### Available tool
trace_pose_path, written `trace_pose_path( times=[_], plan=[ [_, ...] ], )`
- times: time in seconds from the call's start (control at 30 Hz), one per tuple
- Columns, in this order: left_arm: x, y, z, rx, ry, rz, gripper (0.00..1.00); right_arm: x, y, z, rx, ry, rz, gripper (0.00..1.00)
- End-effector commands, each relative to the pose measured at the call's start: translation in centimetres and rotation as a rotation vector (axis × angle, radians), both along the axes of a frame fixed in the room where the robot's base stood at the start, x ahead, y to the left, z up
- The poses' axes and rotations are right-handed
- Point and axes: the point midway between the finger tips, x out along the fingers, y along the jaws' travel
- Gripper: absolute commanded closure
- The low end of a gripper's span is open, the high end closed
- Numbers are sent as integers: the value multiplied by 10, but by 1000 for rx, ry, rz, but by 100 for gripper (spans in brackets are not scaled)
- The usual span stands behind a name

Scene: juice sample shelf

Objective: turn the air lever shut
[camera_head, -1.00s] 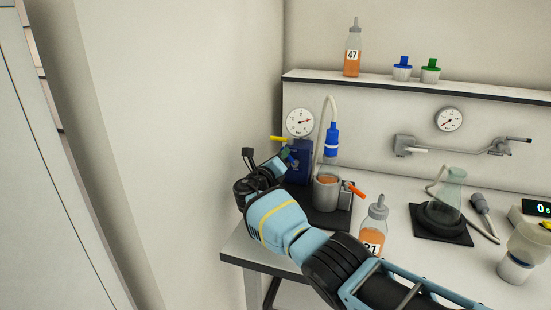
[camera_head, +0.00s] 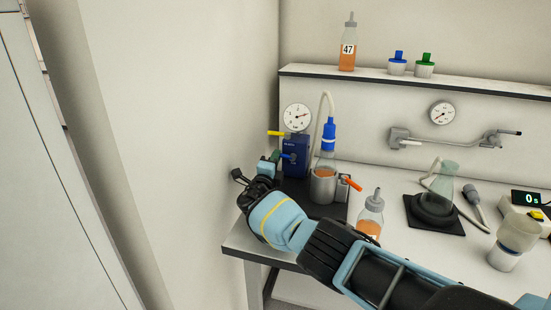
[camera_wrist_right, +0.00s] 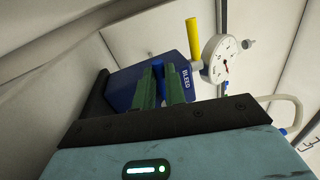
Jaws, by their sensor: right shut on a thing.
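A blue valve box (camera_head: 294,158) stands at the left end of the bench, under a round gauge (camera_head: 297,117). A yellow lever (camera_head: 276,133) sticks out to the left near its top. A short blue lever (camera_head: 288,156) is on its front. My right gripper (camera_head: 277,156) is at this front. In the right wrist view its green fingers (camera_wrist_right: 158,85) are shut on the blue lever (camera_wrist_right: 157,62), beside the word BLEED on the box (camera_wrist_right: 178,82). The yellow lever (camera_wrist_right: 193,40) stands clear of the fingers. No air label is readable. My left gripper is not in view.
A metal cup (camera_head: 323,187) with an orange lever (camera_head: 350,182) stands right of the box, below a blue-capped tube (camera_head: 328,137). An orange juice bottle (camera_head: 370,216) is close beside my right forearm. The wall (camera_head: 200,130) is close on the left.

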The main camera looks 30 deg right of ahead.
Motion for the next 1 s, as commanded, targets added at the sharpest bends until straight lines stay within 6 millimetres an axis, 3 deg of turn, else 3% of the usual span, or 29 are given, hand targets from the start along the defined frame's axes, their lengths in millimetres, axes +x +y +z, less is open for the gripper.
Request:
trace_pose_path(
  times=[0.23, 0.77, 0.8, 0.93, 1.0],
  plan=[
    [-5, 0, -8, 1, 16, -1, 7, 6, 1, -6, -46, 57, 2, 100],
    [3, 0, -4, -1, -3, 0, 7, 7, 1, -7, -58, 73, 2, 100],
    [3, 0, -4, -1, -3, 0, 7, 7, 1, -7, -58, 73, 2, 83],
    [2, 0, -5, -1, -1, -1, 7, 7, 1, -6, -58, 71, 2, 66],
    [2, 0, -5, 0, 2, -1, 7, 7, 1, -6, -58, 71, 1, 66]
  ],
)
